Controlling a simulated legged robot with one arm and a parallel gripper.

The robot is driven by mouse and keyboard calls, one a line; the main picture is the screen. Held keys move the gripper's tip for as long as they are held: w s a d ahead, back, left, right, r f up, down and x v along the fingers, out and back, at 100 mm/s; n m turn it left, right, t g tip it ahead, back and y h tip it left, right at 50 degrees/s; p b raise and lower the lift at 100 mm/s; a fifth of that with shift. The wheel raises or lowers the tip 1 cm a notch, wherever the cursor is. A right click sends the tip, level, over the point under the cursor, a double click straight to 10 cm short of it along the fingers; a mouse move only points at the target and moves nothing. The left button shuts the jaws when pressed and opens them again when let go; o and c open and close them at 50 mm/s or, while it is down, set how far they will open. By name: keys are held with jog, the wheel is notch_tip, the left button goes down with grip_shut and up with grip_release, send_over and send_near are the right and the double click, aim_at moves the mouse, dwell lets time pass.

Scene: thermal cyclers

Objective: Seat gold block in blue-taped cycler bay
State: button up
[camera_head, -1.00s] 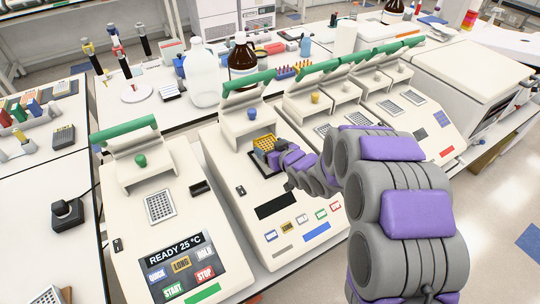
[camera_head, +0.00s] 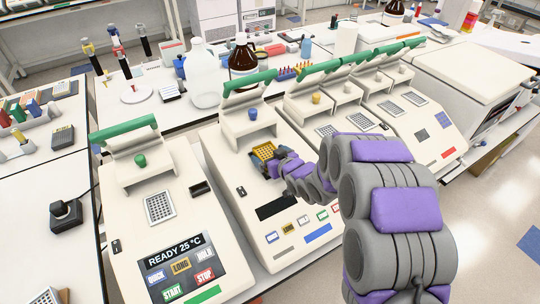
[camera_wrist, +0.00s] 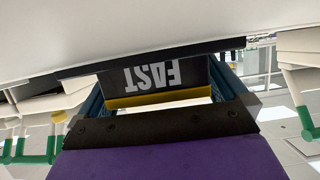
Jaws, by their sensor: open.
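The gold block (camera_head: 264,151), with a grid of wells on top, is at the bay of the second cycler (camera_head: 238,150), which carries a blue tape strip (camera_head: 318,233) on its front. In the wrist view the block shows a dark face (camera_wrist: 153,77) with upside-down "FAST" lettering and a gold edge. My gripper (camera_head: 273,164) is at the block's near right side in the head view. Its blue fingers (camera_wrist: 158,100) are open, one on each side of the block. The fingers and arm hide part of the bay, so I cannot tell whether the block sits fully down.
The lid (camera_head: 250,90) of this cycler is raised behind the bay. A cycler with a green strip (camera_head: 202,294) stands to the left, and more open cyclers (camera_head: 325,103) stand to the right. Bottles (camera_head: 242,60) stand behind.

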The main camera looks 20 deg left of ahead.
jog(key=p+v, duration=0.1)
jog(key=v, duration=1.1)
jog(key=shift+p, duration=0.4)
jog(key=s+d+r+m+g+h, duration=0.1)
jog(key=s+d+m+h, duration=0.15)
jog(key=d, duration=0.55)
jog(key=s+d+r+m+g+h, duration=0.1)
jog(key=s+d+r+h, duration=0.1)
jog(key=d+h, duration=0.35)
jog(key=s+d+r+m+h, duration=0.1)
jog(key=s+d+m+h, duration=0.1)
jog(key=d, duration=0.7)
jog(key=s+d+r+m+g, duration=0.1)
jog(key=s+r+g, duration=0.1)
jog(key=s, duration=0.7)
jog(key=s+d+r+m+g, duration=0.2)
jog(key=s+g, duration=0.1)
jog(key=s, duration=0.7)
jog(key=s+d+r+m+g, duration=0.1)
jog(key=s+d+r+g, duration=0.1)
jog(key=s, duration=0.7)
jog(key=shift+s+r+g, duration=0.3)
jog(key=shift+s+g, duration=0.1)
jog(key=shift+g, duration=0.4)
jog(key=shift+d, duration=0.15)
